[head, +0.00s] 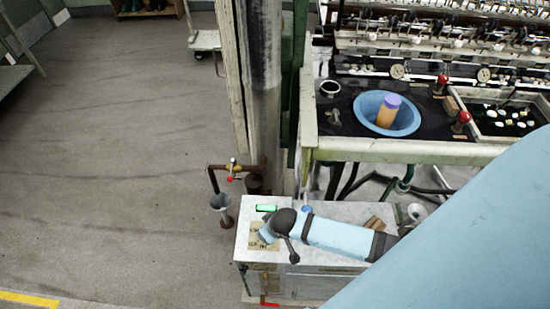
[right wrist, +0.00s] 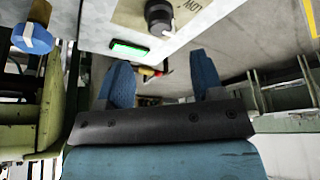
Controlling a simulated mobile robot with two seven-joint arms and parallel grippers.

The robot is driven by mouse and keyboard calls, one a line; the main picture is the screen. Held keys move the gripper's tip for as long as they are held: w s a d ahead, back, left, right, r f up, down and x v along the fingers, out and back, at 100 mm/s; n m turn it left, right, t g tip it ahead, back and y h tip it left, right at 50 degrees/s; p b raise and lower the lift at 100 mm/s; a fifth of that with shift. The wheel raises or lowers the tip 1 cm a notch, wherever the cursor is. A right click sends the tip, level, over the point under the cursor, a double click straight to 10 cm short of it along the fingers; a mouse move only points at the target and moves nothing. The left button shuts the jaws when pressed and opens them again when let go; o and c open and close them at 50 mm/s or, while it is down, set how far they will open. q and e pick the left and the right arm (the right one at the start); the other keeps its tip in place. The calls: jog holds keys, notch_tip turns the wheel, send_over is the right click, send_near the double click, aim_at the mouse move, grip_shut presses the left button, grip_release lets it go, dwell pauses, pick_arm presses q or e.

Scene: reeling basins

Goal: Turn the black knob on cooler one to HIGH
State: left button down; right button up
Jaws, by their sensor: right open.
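The black knob (right wrist: 158,16) shows at the top of the right wrist view, on a tan label plate (right wrist: 130,12) where "LOW" is readable. A white mark is on the knob's lower right edge; its exact setting is unclear. In the head view the plate (head: 254,243) lies on the grey metal cooler (head: 335,208), and my arm hides the knob. My right gripper (right wrist: 163,72) is open and empty, its two blue fingers spread apart. The knob is beyond the fingertips, not between them. In the head view this gripper (head: 266,234) is over the plate. My left gripper is out of view.
A lit green display (head: 266,208) and a blue knob (head: 307,209) are on the cooler top. A pipe with a red-handled valve (head: 231,174) stands behind left. The reeling bench (head: 400,150) with a blue basin (head: 372,108) is behind right. The floor at left is clear.

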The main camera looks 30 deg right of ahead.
jog(key=v, duration=0.5)
jog(key=shift+s+r, duration=0.1)
jog(key=shift+r, duration=0.25)
jog(key=s+a+r+n+t+y+p, duration=0.1)
jog(key=s+a+r+t+y+p, duration=0.1)
jog(key=s+r+t, duration=0.4)
jog(key=shift+s+a+r+n, duration=0.25)
jog(key=shift+s+a+n, duration=0.05)
jog(key=shift+s+a, duration=0.35)
dwell(0.5)
